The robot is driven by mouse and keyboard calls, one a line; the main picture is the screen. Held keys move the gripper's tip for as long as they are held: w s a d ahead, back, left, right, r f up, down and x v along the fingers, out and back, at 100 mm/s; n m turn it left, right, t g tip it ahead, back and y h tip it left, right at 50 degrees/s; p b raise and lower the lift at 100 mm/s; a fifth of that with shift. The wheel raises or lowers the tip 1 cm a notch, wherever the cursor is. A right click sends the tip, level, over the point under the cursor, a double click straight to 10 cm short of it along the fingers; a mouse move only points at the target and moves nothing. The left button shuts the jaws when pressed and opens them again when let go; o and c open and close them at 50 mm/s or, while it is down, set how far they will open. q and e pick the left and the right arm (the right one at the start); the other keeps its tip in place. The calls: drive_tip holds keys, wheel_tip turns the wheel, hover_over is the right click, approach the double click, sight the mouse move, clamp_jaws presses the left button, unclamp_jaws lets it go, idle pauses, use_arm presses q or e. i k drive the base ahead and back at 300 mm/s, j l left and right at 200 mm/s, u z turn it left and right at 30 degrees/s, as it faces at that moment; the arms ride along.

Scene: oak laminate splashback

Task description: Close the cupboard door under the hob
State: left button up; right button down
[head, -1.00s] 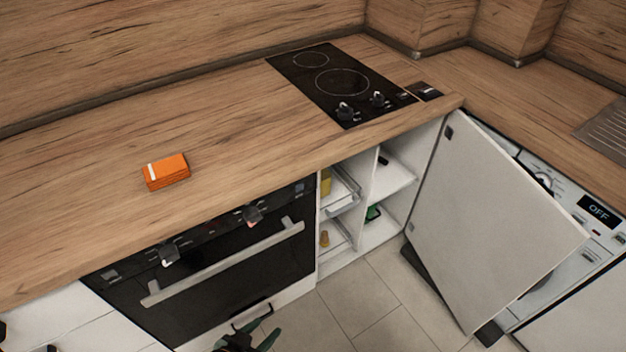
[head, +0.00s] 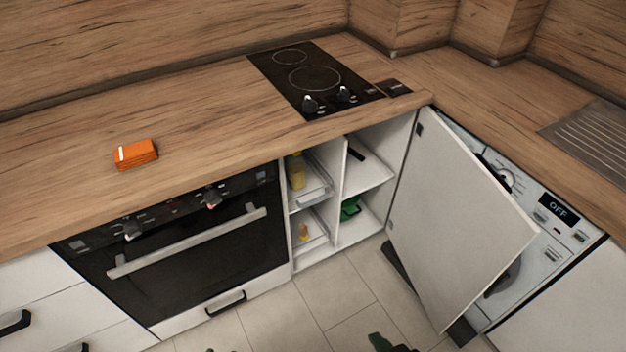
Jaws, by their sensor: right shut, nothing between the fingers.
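The cupboard door (head: 455,215) under the hob (head: 315,78) is a pale panel standing wide open. It is hinged at the right side of the cupboard and swung out to the right, partly covering the washing machine. The open cupboard (head: 365,185) shows shelves, a divider and a wire rack. My right gripper (head: 380,343) shows only as a dark green tip at the bottom edge, shut and empty, left of the door's lower corner and apart from it in the picture. Only a green sliver, perhaps my left gripper, shows at the bottom edge further left.
The oven (head: 185,260) with its bar handle is left of the cupboard. A washing machine (head: 560,235) is right of the door. Bare floor tiles (head: 335,300) lie before the cupboard. An orange box (head: 135,154) lies on the worktop. A yellow bottle (head: 296,172) stands in the rack.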

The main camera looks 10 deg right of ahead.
sight(455, 226)
drive_tip(key=k+l, duration=0.15)
drive_tip(key=l, duration=0.25)
drive_tip(key=k+l+u, duration=0.15)
drive_tip(key=l, duration=0.25)
drive_tip(key=k+l, duration=0.2)
drive_tip(key=l, duration=0.2)
drive_tip(key=k+l+u, duration=0.1)
drive_tip(key=l, duration=0.3)
drive_tip(key=k, duration=0.05)
